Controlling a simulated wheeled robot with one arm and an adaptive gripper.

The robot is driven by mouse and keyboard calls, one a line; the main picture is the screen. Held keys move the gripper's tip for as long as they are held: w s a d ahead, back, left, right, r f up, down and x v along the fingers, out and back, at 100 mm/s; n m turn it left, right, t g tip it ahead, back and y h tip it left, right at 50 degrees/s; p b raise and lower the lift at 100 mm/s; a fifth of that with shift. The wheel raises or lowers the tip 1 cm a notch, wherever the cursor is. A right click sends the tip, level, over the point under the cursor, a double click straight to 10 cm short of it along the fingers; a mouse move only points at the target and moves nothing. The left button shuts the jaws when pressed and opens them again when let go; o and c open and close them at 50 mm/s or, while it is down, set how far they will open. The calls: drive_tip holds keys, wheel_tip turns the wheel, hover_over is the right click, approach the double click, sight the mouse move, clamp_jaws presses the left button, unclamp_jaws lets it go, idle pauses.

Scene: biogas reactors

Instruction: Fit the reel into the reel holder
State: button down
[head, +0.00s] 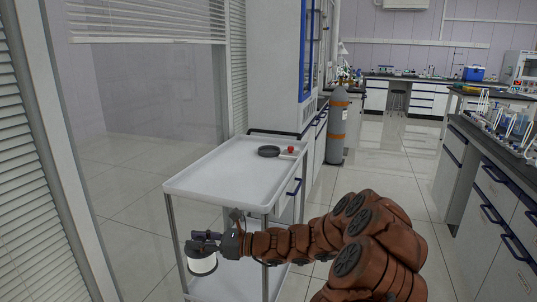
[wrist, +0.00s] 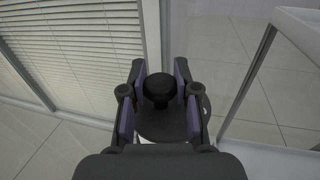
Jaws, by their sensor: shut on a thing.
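My gripper (head: 206,240) is shut on a reel (head: 202,265), a white cylinder with a dark top, hanging upright in the head view. It appears lower than the cart's top, at its near side. In the wrist view the fingers (wrist: 158,84) grip a black knob (wrist: 158,92) above a dark round disc (wrist: 160,126), the reel's top; its white body is mostly hidden there. A dark, round, low piece (head: 268,151) lies on the cart's top near the far end. It may be the reel holder, but I cannot tell for sure.
A white cart (head: 215,185) has a raised-rim top, mostly bare, and a lower shelf (head: 228,287). A small red object (head: 290,149) sits beside the dark piece. Blinds stand at left, a grey gas cylinder (head: 337,125) behind, a drawer bench (head: 490,205) at right.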

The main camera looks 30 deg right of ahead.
drive_tip(key=s+d+r+m+t+h, duration=0.2)
drive_tip(key=s+d+r+m+h, duration=0.2)
drive_tip(key=d, duration=1)
drive_tip(key=s+d+r+m+t+h, duration=0.2)
drive_tip(key=s+d+r+m+h, duration=0.2)
drive_tip(key=d+h, duration=0.6)
drive_tip(key=s+d+r+m+t+h, duration=0.2)
drive_tip(key=s+d+r+m+h, duration=0.2)
drive_tip(key=d, duration=1.3)
wheel_tip(320, 180, up, 4)
drive_tip(key=m+h, duration=0.2)
drive_tip(key=shift+s+d+m+h, duration=0.15)
drive_tip(key=shift+d+m+h, duration=0.25)
drive_tip(key=shift+f, duration=0.1)
